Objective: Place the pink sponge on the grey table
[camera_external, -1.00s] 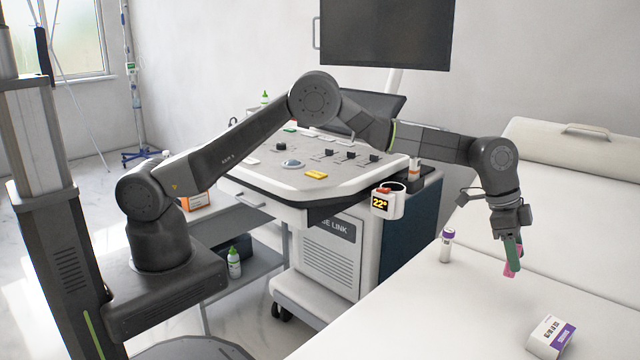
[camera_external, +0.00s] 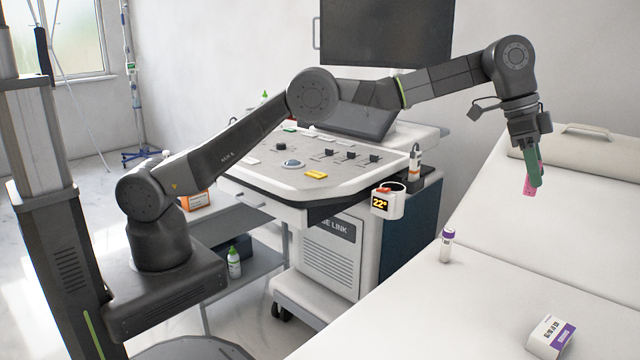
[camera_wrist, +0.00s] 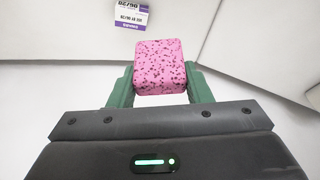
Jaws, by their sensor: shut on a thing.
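The pink sponge (camera_wrist: 160,64), speckled with dark spots, is between the two green fingers of my gripper (camera_wrist: 160,88) in the wrist view. In the external view my gripper (camera_external: 532,170) is shut on the sponge (camera_external: 527,187) and points down, high above the white exam bed. The fingers hide part of the sponge there. A grey table (camera_external: 262,268) with shelves stands at the left, beside the ultrasound machine and partly behind my arm.
A purple-capped vial (camera_external: 447,246) and a white-purple box (camera_external: 551,337) are on the bed (camera_external: 420,305). The ultrasound console (camera_external: 270,178), its monitor (camera_external: 385,35) and a cup (camera_external: 388,203) stand between bed and table. An orange box (camera_external: 196,201) sits on the table; a bottle (camera_external: 234,263) stands below.

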